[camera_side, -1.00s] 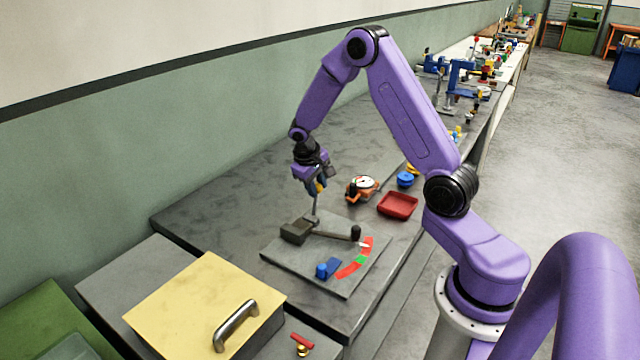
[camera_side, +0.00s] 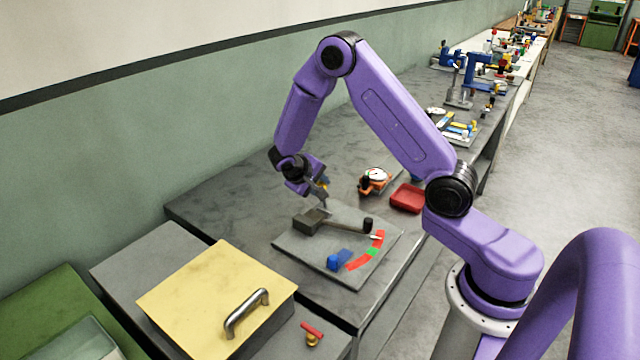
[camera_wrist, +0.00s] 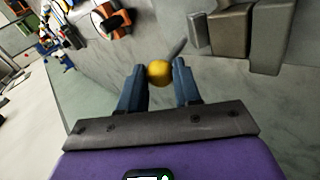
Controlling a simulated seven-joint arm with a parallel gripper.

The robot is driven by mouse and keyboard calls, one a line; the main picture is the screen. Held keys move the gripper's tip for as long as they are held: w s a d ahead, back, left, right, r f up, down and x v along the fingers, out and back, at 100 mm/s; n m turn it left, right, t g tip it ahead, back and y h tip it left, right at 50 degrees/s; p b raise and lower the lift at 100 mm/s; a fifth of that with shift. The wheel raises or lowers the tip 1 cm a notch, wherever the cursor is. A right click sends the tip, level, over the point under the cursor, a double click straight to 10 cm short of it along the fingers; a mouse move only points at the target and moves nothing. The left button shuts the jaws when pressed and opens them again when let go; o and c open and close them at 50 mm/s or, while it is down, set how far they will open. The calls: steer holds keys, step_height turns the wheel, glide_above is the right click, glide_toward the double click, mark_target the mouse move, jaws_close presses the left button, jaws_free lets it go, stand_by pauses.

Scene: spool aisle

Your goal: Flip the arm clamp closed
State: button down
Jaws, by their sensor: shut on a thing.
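The clamp fixture is a grey plate (camera_side: 350,274) on the bench, with a dark block (camera_side: 310,220), a lever ending in a black knob (camera_side: 368,223), a red and green arc (camera_side: 372,252) and a blue piece (camera_side: 334,263). My gripper (camera_side: 323,186) is low above the plate, close behind the block. In the wrist view, its blue-grey fingers (camera_wrist: 160,78) are shut on a yellow ball knob (camera_wrist: 159,71). A thin grey rod (camera_wrist: 178,49) runs from behind the knob, seemingly the clamp arm's. Its lower end is hard to make out in the side view.
An orange gauge (camera_side: 375,180) and a red tray (camera_side: 407,197) stand behind the plate. A yellow-topped box with a metal handle (camera_side: 246,313) is at front left, beside a small red-handled valve (camera_side: 312,333). The bench left of the plate is clear.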

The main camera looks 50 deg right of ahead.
steer(key=shift+s+a+f, duration=0.1)
steer(key=shift+a+f, duration=0.15)
steer(key=c, duration=0.8)
jaws_free()
steer(key=shift+r, duration=0.15)
steer(key=v, duration=1.7)
steer(key=shift+r, duration=0.15)
steer(key=shift+a, duration=0.1)
